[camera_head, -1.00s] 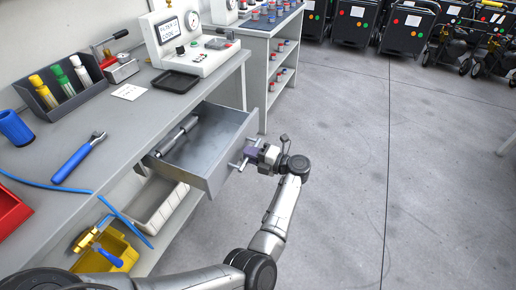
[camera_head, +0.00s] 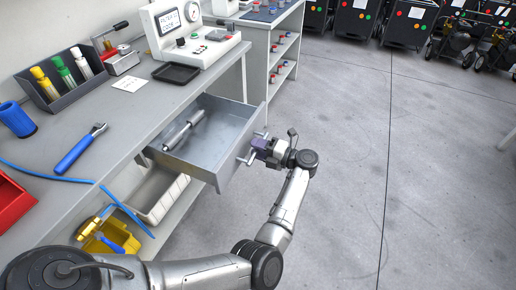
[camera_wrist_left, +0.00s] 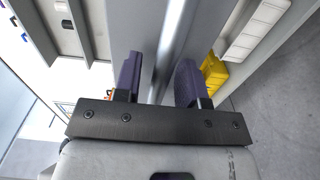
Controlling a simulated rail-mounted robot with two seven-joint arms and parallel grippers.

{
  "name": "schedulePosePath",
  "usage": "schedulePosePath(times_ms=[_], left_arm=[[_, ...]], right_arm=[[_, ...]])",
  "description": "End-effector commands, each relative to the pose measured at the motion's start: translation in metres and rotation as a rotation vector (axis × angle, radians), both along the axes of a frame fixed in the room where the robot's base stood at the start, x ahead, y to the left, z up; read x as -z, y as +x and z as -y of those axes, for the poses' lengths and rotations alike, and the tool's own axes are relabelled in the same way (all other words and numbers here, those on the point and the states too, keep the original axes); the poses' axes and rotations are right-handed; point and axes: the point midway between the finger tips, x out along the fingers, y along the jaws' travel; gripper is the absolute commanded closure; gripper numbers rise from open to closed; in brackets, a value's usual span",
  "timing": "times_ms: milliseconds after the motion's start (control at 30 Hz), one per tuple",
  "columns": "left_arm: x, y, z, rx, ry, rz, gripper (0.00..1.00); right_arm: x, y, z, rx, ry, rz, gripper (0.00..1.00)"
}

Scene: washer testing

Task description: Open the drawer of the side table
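The side table's grey drawer (camera_head: 226,158) is pulled well out from under the worktop (camera_head: 139,128). A metal rod-like part (camera_head: 183,130) lies inside it. The drawer's bar handle (camera_head: 245,160) sticks out from its front. My left gripper (camera_head: 259,146) is at the handle, its purple fingers around the middle of the bar. In the left wrist view, the two fingers (camera_wrist_left: 159,82) stand either side of the bright bar, with the grey drawer front beyond. The fingers cover part of the handle. My right gripper is not in view.
On the worktop are a blue-handled tool (camera_head: 80,150), a tube rack (camera_head: 66,84), a black tray (camera_head: 176,73) and a test device (camera_head: 190,36). Below are a white bin (camera_head: 158,195) and a yellow bin (camera_head: 112,238). The floor (camera_head: 375,180) to the right is clear.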

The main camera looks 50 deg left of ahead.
Motion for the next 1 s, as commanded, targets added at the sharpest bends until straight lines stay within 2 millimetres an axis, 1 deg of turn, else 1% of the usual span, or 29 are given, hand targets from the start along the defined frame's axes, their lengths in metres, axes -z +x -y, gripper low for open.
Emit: schedulePosePath(times_ms=[233, 367, 467, 800, 1000], left_arm=[[0.000, 0.000, 0.000, 0.001, 0.000, 0.000, 0.59], [-0.001, 0.003, 0.006, 0.003, 0.000, 0.000, 0.59], [-0.002, 0.009, 0.017, 0.003, -0.001, 0.000, 0.59], [-0.001, 0.040, 0.080, 0.005, -0.002, -0.001, 0.59], [0.000, 0.052, 0.105, 0.002, 0.000, 0.000, 0.59]], right_arm=[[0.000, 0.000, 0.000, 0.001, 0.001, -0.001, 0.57], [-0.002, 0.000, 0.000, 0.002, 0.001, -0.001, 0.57], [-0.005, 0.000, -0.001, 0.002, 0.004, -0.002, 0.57], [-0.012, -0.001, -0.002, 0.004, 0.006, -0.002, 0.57], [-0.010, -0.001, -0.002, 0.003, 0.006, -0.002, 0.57]])
